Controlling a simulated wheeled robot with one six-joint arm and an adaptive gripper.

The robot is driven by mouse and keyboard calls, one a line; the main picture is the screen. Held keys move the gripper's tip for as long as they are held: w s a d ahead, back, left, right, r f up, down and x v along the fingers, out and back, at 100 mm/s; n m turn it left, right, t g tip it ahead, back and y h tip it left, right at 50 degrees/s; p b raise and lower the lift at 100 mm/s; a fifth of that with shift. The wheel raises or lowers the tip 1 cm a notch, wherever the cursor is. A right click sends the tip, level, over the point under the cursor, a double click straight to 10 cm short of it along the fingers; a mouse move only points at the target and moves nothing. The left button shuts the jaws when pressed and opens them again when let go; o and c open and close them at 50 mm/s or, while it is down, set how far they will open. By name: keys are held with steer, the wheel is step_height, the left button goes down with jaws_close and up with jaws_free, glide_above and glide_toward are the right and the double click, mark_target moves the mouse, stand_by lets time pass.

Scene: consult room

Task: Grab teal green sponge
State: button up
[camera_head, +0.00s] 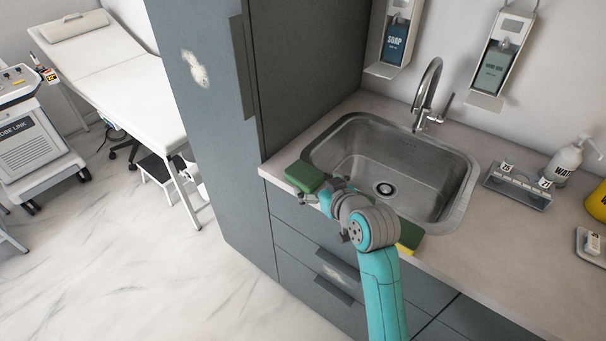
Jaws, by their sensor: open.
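A green sponge (302,174) lies on the counter at the front left corner of the sink, near the counter's front edge. A second sponge, green on top with a yellow layer (410,236), lies at the sink's front edge and is partly hidden behind my arm. My gripper (322,190) is open, just right of the first sponge and close to it. I cannot tell whether a finger touches that sponge or overlaps its side.
The steel sink (345,150) with its tap (427,95) is behind my gripper. A grey tray (515,187), a white pump bottle (565,160) and a yellow container (598,203) stand on the right. A tall grey cabinet (210,130) rises on the left.

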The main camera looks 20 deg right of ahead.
mark_target(306, 174)
steer(key=shift+r+x, duration=0.15)
steer(key=shift+x, duration=1.5)
steer(key=shift+r+x, duration=0.15)
steer(key=shift+x, duration=1.45)
steer(key=shift+w, duration=0.15)
steer(key=shift+c, duration=0.3)
steer(key=shift+f, duration=0.1)
steer(key=c, duration=0.5)
steer(key=shift+c, duration=0.2)
